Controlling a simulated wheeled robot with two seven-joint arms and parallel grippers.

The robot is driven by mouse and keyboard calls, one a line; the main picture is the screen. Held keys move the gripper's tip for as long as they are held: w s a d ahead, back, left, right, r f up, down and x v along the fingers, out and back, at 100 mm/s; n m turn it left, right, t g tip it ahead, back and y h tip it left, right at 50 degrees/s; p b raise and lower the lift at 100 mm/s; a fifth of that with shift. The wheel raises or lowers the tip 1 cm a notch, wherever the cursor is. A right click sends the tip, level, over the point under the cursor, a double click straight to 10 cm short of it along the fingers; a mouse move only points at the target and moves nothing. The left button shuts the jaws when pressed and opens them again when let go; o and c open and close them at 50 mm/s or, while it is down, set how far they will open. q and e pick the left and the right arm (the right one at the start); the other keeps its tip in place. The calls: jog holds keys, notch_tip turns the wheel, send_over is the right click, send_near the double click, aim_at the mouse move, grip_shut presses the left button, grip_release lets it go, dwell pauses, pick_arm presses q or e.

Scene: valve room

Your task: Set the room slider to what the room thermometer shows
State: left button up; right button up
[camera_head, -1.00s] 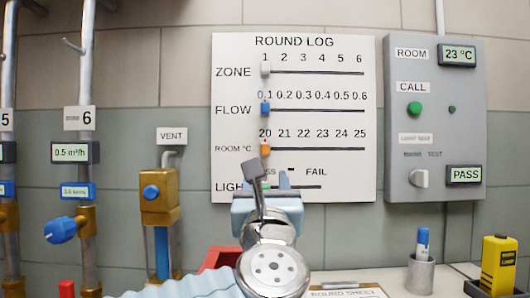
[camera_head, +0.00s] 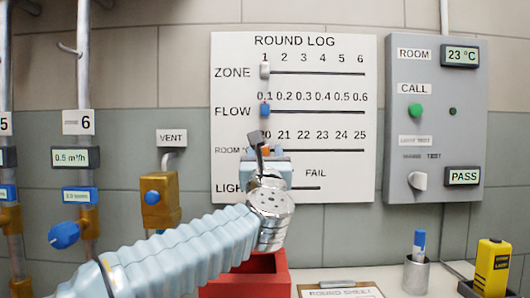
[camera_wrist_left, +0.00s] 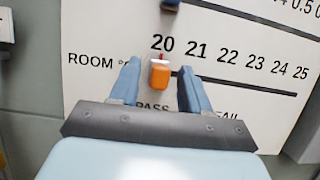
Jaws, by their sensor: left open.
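The room slider is an orange knob (camera_wrist_left: 160,75) at the left end of its track, under 20 in the left wrist view. In the head view the knob (camera_head: 266,150) is partly hidden by my gripper. My left gripper (camera_wrist_left: 157,85) is open, with one finger on each side of the knob and a gap to the right finger. I cannot tell whether a finger touches it. In the head view my left gripper (camera_head: 268,155) is in front of the round log board (camera_head: 335,185). The room thermometer display (camera_head: 460,56) reads 23 °C. My right gripper is not in view.
The white zone knob (camera_head: 265,71) and blue flow knob (camera_head: 265,110) sit just above on the same board. The grey panel (camera_head: 432,120) is to the right. Below are a red bin (camera_head: 245,284), a clipboard (camera_head: 341,290) and a marker cup (camera_head: 416,275).

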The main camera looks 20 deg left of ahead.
pick_arm(q)
grip_shut()
jog(key=p, duration=0.1)
send_near(323, 144)
jog(key=x, duration=0.5)
jog(key=shift+a, duration=0.1)
grip_release()
